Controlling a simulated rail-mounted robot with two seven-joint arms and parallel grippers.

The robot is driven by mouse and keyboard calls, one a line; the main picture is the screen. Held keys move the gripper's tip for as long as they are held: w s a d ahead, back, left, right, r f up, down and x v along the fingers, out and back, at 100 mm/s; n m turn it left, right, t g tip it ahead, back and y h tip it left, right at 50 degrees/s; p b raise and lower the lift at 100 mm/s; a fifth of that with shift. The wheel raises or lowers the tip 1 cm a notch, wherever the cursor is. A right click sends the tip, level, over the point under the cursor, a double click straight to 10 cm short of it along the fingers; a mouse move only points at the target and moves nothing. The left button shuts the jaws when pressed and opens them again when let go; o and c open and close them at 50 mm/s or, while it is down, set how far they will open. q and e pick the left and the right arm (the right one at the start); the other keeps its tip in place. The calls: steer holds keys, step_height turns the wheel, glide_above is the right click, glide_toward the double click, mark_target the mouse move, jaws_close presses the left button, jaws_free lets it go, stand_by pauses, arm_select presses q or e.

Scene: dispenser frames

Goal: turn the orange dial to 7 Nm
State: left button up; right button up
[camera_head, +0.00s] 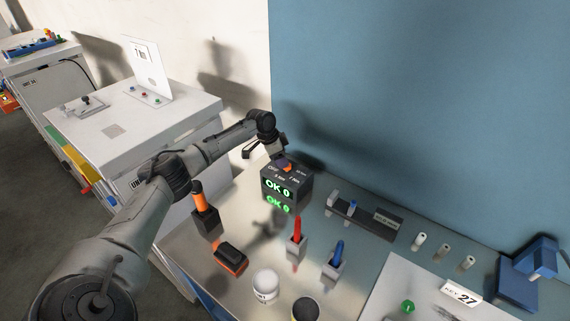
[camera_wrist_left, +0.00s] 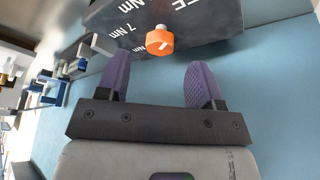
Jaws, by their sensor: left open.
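The orange dial (camera_wrist_left: 159,40) sits on the top face of a dark box (camera_head: 287,188). In the left wrist view it has a short white mark, and the printed labels "7 Nm" and another "Nm" value are beside it. The box front shows "OK 0" in green. My left gripper (camera_wrist_left: 158,72) is open, with its two purple-padded fingers spread on either side of the dial's line and the dial just beyond the tips, apparently untouched. My right gripper is not in view.
An orange-handled tool in a dark holder (camera_head: 205,216), a black-and-orange block (camera_head: 230,258), a red tool (camera_head: 297,232), a blue tool (camera_head: 337,254) and a white cup (camera_head: 265,285) stand in front of the box. A blue wall (camera_head: 420,90) rises behind.

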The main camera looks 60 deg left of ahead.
arm_select(q)
steer(key=shift+x, duration=1.85)
